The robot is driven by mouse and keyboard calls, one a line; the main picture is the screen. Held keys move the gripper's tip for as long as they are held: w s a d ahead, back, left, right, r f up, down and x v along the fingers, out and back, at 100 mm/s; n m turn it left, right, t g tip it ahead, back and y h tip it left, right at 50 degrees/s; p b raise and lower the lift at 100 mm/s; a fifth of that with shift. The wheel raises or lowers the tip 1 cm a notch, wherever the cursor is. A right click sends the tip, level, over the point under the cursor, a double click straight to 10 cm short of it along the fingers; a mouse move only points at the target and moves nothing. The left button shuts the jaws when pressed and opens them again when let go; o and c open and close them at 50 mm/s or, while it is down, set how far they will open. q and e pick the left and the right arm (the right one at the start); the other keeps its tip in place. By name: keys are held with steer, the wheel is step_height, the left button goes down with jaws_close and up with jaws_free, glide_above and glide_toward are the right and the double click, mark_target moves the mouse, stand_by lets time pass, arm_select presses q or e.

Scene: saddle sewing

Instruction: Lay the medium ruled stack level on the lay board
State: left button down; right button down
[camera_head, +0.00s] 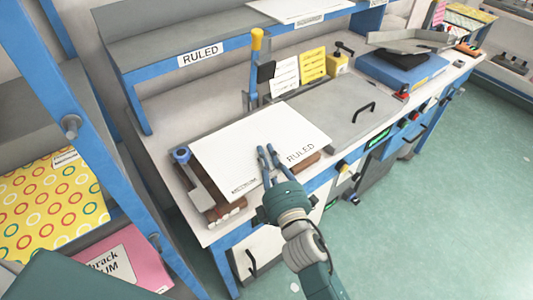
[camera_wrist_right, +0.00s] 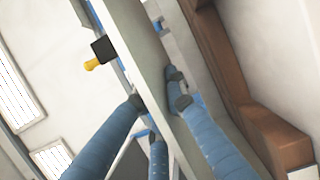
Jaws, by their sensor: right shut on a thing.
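The medium ruled stack (camera_head: 235,145) is a flat white block marked "MEDIUM" and "RULED" in the head view. It covers most of the low wood-edged support (camera_head: 222,211) on the bench, which I take to be the lay board. My right gripper (camera_head: 266,157) is shut on the stack's near edge. In the right wrist view the stack (camera_wrist_right: 143,45) shows edge-on between the blue fingers (camera_wrist_right: 158,104), with brown wood (camera_wrist_right: 236,85) beside it. The stack looks apart from the wood there, but I cannot tell whether it touches elsewhere. My left gripper is not in view.
A grey plate with a black handle (camera_head: 364,113) lies right of the stack. A yellow-topped lever (camera_head: 257,45) stands behind it. A shelf labelled "RULED" (camera_head: 200,53) runs above the bench. Blue racking (camera_head: 70,125) with patterned packs (camera_head: 50,200) stands at left.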

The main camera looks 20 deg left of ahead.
steer(key=shift+f+b, duration=2.75)
steer(key=shift+f, duration=0.6)
steer(key=c, duration=1.7)
jaws_free()
steer(key=shift+f, duration=0.1)
